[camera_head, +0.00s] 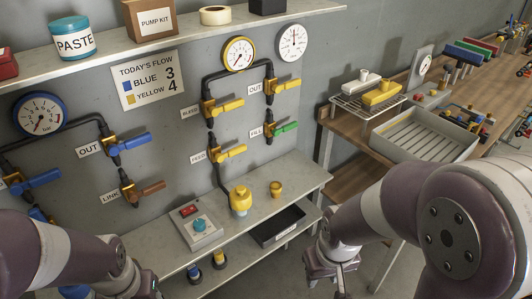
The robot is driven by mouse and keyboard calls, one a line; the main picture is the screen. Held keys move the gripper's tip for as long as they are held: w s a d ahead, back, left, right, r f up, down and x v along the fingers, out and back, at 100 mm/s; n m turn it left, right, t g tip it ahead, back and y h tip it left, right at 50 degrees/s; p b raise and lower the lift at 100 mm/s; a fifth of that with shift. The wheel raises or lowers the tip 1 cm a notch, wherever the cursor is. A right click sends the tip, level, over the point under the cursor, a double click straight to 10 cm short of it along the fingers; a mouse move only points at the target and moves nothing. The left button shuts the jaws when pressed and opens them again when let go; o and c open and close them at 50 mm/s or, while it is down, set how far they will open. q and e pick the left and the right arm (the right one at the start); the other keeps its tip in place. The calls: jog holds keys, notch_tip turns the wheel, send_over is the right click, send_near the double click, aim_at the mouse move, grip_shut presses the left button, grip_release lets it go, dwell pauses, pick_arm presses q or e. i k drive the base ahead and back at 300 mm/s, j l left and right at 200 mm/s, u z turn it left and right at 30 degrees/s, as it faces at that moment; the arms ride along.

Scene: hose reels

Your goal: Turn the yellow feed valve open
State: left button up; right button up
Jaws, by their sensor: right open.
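The yellow feed valve (232,152) is on the grey wall beside a small label that appears to read FEED. Its yellow handle points right and slightly up, across the vertical dark pipe. Nothing touches it. My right gripper (333,280) is low in the picture, right of the lower shelf, pointing down. It is open and well away from the valve. My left gripper (138,292) is at the bottom edge, mostly cut off, so its jaws cannot be read.
Blue-handled valves (133,142) are left.

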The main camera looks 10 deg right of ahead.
aim_at(219, 157)
jog(key=i+l+z, duration=0.1)
jog(key=i, duration=0.25)
jog(key=i+l, duration=0.3)
jog(key=i+l+z, duration=0.15)
jog(key=i, duration=0.3)
